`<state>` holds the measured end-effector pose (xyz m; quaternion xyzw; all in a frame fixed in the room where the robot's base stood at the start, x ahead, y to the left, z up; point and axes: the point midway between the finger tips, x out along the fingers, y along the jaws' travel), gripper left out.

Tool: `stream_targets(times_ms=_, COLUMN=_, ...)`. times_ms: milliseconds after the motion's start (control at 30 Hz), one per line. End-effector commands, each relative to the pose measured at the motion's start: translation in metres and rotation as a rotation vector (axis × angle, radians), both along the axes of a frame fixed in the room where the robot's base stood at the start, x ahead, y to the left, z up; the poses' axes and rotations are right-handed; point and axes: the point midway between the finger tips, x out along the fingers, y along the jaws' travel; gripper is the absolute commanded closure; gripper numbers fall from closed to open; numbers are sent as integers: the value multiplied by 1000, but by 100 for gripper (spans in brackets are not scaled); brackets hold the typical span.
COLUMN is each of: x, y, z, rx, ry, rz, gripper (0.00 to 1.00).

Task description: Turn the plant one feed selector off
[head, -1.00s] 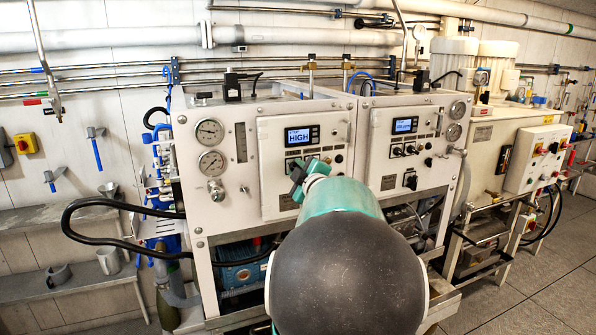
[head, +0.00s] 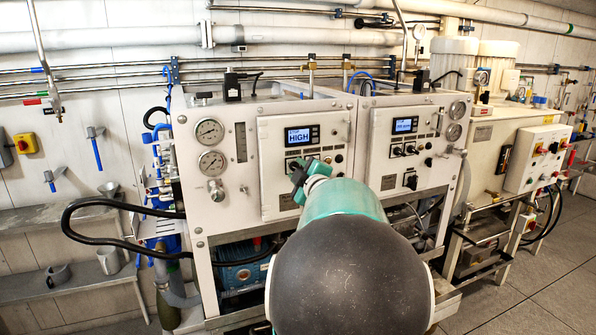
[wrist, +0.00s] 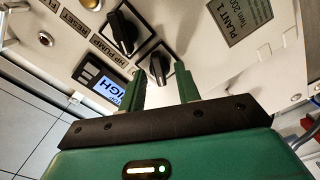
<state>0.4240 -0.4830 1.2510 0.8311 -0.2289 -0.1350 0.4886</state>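The plant one panel (head: 276,190) is the left of two white control panels. In the wrist view it appears turned, with a "PLANT 1" plate (wrist: 232,18). A black selector knob (wrist: 158,66) sits between my gripper's fingertips; its own label is not readable, so I cannot confirm that it is the feed selector. A second black knob (wrist: 123,30) is beside it, near the "HP PUMP" label. My gripper (wrist: 160,76) is open, with green fingers apart on either side of the nearer knob; contact cannot be told. In the head view my gripper (head: 299,180) covers the panel's lower controls.
A lit display (head: 298,136) reading "HIGH" is above my gripper. The plant two panel (head: 403,150) stands to the right with similar knobs. Gauges (head: 211,162) are left of the panel. A black hose (head: 75,232) loops out at the left.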

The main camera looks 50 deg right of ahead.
Motion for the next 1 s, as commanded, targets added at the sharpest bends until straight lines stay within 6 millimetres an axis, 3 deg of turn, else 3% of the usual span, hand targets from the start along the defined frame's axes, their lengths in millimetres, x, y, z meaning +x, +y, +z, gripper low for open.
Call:
stream_targets(times_ms=600, x=-101, y=61, z=1, rx=0, ry=-2, rz=0, gripper=67)
stream_targets(times_ms=1000, x=-113, y=67, z=0, rx=0, ry=0, rz=0, gripper=67)
